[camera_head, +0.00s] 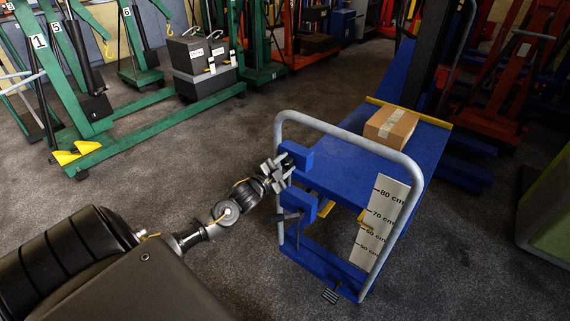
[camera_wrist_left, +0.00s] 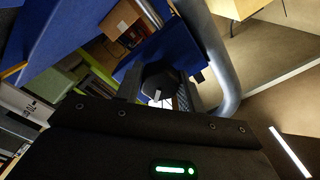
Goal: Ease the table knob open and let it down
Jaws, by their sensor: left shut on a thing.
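The blue lift table (camera_head: 345,165) stands in the middle of the head view, with a grey tubular push handle (camera_head: 330,127) on its near side. My left gripper (camera_head: 279,171) is at the handle's left upright, beside a blue block on the table's frame. In the left wrist view the dark, faceted knob (camera_wrist_left: 159,78) sits between the fingers, and the gripper is shut on it. The knob cannot be made out in the head view. A white scale (camera_head: 383,215) marked in centimetres stands inside the handle frame. My right gripper is not in view.
A cardboard box (camera_head: 391,127) lies on the tabletop. A pedal (camera_head: 331,296) sits low at the table's front. A green crane (camera_head: 150,125) with grey weights (camera_head: 203,66) stands at the back left. Grey floor is clear left of the table.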

